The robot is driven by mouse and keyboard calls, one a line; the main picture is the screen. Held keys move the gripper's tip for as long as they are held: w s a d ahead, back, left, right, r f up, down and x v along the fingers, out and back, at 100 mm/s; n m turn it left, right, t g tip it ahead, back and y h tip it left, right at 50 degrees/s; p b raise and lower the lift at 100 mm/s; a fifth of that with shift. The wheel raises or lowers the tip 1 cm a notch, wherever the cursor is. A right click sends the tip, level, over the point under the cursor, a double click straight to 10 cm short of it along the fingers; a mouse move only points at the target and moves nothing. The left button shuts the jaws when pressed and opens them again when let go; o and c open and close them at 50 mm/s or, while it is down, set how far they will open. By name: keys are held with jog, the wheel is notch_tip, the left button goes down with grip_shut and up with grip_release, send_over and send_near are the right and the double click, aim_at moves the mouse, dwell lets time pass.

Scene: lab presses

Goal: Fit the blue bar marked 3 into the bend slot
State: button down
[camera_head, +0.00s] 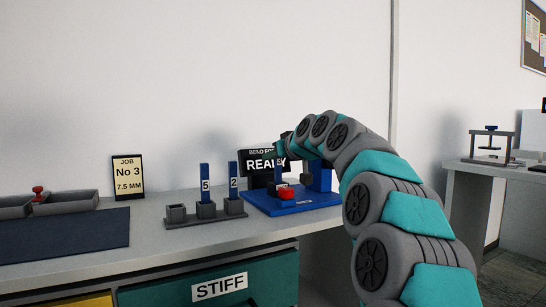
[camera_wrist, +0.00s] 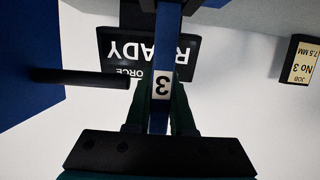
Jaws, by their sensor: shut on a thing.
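The blue bar (camera_wrist: 159,112) with a white label 3 is upright between the fingers of my gripper (camera_wrist: 161,100) in the wrist view. My gripper is shut on it. The wrist view is upside down, and the bar's far end runs toward its top edge. In the head view the bar (camera_head: 278,171) stands over the blue-based bend press (camera_head: 318,202), near its dark block. My gripper and arm partly cover the press. The slot itself is not clear in either view, so I cannot tell whether the bar's lower end is inside it.
A rack (camera_head: 206,219) left of the press holds bars 5 (camera_head: 205,171) and 2 (camera_head: 233,169); its left socket (camera_head: 176,212) is empty. A red button (camera_head: 286,194) is at the press front. A screen (camera_head: 262,162) behind reads READY. A black rod (camera_wrist: 82,78) juts beside the bar.

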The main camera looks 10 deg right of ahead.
aim_at(279, 162)
jog(key=shift+f+b, duration=0.9)
jog(key=shift+f, duration=0.3)
jog(key=c, duration=0.7)
grip_release()
jog(key=v, duration=0.7)
jog(key=shift+s+d+r, duration=0.1)
jog(key=shift+s+r, duration=0.1)
jog(key=shift+s, duration=0.25)
jog(key=shift+f, duration=0.1)
